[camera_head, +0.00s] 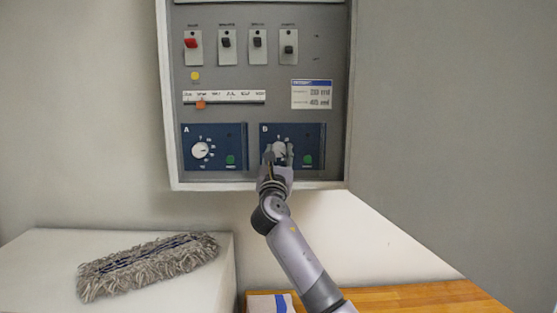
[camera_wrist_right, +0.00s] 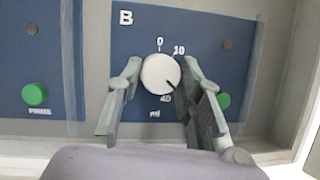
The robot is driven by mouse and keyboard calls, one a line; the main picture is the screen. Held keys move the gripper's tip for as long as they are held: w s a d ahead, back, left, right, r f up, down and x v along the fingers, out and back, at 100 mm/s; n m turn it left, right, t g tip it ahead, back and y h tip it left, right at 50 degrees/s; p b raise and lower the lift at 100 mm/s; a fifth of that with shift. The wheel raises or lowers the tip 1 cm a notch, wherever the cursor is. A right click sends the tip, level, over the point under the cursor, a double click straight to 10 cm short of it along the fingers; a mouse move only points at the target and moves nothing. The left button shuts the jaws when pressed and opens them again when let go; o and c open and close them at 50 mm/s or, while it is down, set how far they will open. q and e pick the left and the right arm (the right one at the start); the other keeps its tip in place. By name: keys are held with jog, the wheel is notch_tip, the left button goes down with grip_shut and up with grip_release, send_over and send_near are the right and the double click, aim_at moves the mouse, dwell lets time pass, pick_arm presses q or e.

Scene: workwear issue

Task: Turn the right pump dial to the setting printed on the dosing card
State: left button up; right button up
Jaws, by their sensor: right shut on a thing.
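The right pump dial, a white round knob (camera_wrist_right: 158,72) on the blue panel marked B (camera_head: 313,134), has its dark pointer line towards the lower right, between the 10 and 40 marks. My right gripper (camera_head: 277,152) has its fingers on either side of this knob and is shut on it; it also shows in the right wrist view (camera_wrist_right: 162,76). The fingers hide part of the scale. The dosing card (camera_head: 311,94), white with a blue header, is above panel B; its two printed lines are too small to read surely. My left gripper is not in view.
Panel A (camera_head: 238,135) with its own white dial (camera_head: 201,150) is to the left. Green buttons (camera_head: 230,160) (camera_wrist_right: 223,100) sit beside the dials. Switches, including a red one (camera_head: 191,43), and an orange slider (camera_head: 201,105) are above. A mop head (camera_head: 148,265) lies lower left.

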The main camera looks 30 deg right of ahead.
jog(key=m+g+b, duration=0.1)
jog(key=m, duration=0.1)
jog(key=m+h, duration=0.1)
jog(key=m, duration=0.1)
jog(key=shift+a+g+h+b, duration=0.1)
jog(key=shift+g+h+b, duration=0.2)
jog(key=shift+g+b, duration=0.1)
jog(key=shift+r+m+g+h+b, duration=0.1)
jog(key=shift+m+g+h+b, duration=0.45)
jog(key=shift+m, duration=1.25)
jog(key=o, duration=1.1)
jog(key=shift+o, duration=0.2)
jog(key=v, duration=1.2)
jog(key=shift+r, duration=0.3)
